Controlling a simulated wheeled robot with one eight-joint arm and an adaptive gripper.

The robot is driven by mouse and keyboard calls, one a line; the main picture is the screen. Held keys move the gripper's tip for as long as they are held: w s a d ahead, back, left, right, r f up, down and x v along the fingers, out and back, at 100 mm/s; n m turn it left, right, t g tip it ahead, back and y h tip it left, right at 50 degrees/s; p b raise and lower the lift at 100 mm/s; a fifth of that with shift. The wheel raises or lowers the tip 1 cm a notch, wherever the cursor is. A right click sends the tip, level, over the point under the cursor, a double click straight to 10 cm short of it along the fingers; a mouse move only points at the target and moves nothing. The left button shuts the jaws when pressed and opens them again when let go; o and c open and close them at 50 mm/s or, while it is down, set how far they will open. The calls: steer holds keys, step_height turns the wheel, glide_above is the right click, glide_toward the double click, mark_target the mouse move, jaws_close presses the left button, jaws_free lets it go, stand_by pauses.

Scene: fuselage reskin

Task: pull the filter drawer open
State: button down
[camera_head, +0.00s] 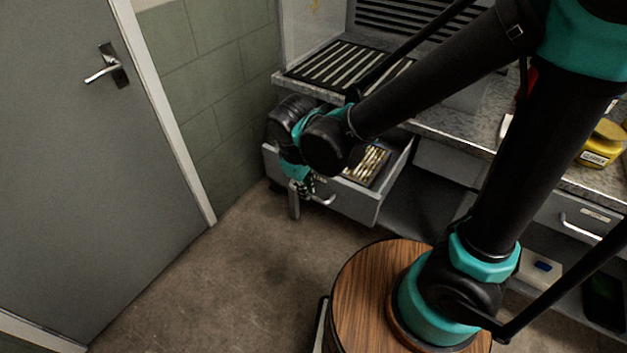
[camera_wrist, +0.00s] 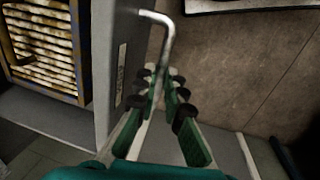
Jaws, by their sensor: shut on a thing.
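The filter drawer (camera_head: 362,206) is a grey metal drawer under the counter at the back. It stands pulled out, with its inside showing. A box of pale, ribbed filters (camera_head: 368,165) lies in it; these filters also show in the wrist view (camera_wrist: 42,45). The bar handle (camera_head: 325,200) runs along the drawer front. In the wrist view the handle (camera_wrist: 168,35) passes between the green fingers of my gripper (camera_wrist: 163,92), which is shut on it. In the head view my gripper (camera_head: 303,187) is at the handle's left part, partly hidden by my wrist.
A grey door (camera_head: 85,170) and a green block wall (camera_head: 215,80) are at left. A slotted grille (camera_head: 345,65) sits on the counter above the drawer. A yellow tub (camera_head: 602,145) stands at right. The floor (camera_head: 235,270) before the drawer is clear.

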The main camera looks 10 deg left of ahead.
steer(key=shift+s+a, duration=0.1)
steer(key=shift+s, duration=0.1)
steer(key=c, duration=1.6)
jaws_free()
step_height(320, 180, up, 12)
steer(key=s, duration=0.2)
steer(key=shift+a, duration=0.35)
steer(key=shift+f, duration=0.1)
